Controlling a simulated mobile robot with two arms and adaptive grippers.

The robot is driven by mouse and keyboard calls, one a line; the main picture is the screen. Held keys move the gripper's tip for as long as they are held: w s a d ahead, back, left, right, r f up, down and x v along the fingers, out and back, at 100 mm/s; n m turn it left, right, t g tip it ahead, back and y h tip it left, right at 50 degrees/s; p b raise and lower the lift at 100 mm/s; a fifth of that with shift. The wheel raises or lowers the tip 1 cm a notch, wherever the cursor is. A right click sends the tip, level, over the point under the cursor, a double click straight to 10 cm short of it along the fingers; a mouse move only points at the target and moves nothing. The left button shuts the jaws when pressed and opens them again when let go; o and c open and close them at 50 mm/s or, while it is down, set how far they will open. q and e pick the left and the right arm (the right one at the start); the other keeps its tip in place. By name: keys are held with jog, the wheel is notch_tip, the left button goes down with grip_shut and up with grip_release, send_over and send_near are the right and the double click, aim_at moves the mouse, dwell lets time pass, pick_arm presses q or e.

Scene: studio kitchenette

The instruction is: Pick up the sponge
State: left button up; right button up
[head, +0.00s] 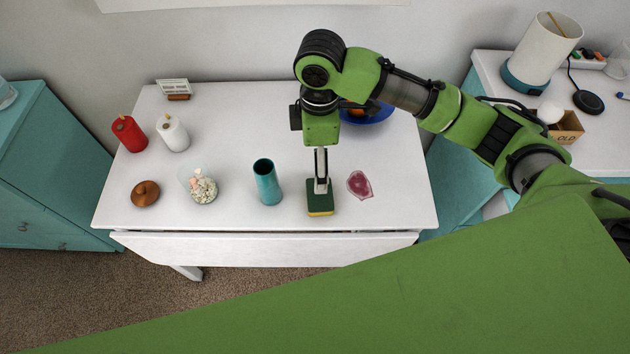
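The sponge (320,204), dark green on top with a yellow lower edge, is at the front right part of the white table (230,215). My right gripper (321,187) points straight down over it, with its fingertips at the sponge's top and back part. The fingers show as one narrow column, so I cannot tell whether they are open or closed on the sponge. I also cannot tell whether the sponge rests on the table or is slightly raised. My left gripper is not in view.
A teal cup (267,182) stands left of the sponge, and a pink patterned piece (360,185) lies to its right. A blue bowl (378,114) is behind my gripper. A glass jar (202,188), wooden lidded pot (145,193), red candle (129,134) and white candle (172,132) stand left.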

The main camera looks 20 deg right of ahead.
send_over(320, 197)
jog(key=f, duration=0.5)
jog(key=shift+w+f, duration=0.2)
jog(key=shift+w, duration=0.05)
jog(key=shift+w+f, duration=0.2)
jog(key=shift+f, duration=0.9)
jog(key=shift+f+p, duration=0.2)
jog(key=shift+p, duration=0.1)
notch_tip(320, 197, down, 4)
jog(key=shift+d+f+p, duration=0.1)
jog(key=shift+p, duration=0.4)
jog(key=shift+f, duration=0.5)
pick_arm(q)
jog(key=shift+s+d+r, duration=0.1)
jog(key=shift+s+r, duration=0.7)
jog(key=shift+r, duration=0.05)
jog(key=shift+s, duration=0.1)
pick_arm(e)
jog(key=c, duration=0.8)
